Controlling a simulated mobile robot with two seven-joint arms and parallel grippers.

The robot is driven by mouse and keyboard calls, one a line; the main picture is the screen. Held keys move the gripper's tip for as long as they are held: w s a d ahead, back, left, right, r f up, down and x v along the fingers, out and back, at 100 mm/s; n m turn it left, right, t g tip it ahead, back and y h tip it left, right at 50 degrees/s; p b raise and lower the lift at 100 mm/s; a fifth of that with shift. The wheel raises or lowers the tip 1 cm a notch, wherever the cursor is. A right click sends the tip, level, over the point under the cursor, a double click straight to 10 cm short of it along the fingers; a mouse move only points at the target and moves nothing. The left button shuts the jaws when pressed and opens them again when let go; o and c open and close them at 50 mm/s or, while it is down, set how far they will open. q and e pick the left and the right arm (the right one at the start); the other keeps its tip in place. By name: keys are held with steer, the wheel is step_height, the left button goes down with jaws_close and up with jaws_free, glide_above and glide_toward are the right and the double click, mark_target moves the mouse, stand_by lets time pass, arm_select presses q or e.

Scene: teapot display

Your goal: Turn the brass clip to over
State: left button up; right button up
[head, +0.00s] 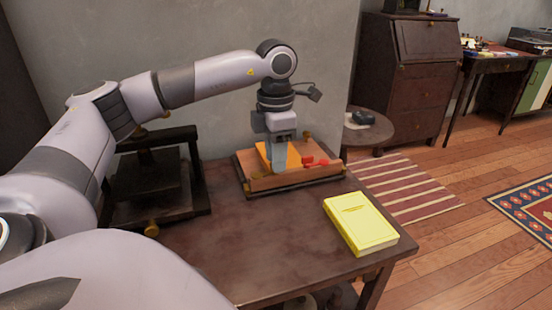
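A low wooden box or frame (300,182) sits on a dark base on the brown table (230,245). An orange panel (262,153) and small red parts (318,162) show in it. Small brass-coloured pieces show at its back edge (307,135) and right corner (343,153); I cannot tell which, if either, is the brass clip, or which way it is turned. My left gripper (279,165) points down over the frame, in front of the orange panel. Its fingers look close together; whether they hold anything is hidden. My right gripper is not in view.
A yellow book (360,222) lies near the table's right edge. A dark wooden press-like stand (155,180) with a brass knob (151,230) stands at the left. The table middle is clear. A wall rises behind; a round side table (372,133) stands beyond.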

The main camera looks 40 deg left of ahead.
arm_select(q)
steer(key=shift+f, duration=0.3)
steer(key=shift+c, duration=0.3)
jaws_close()
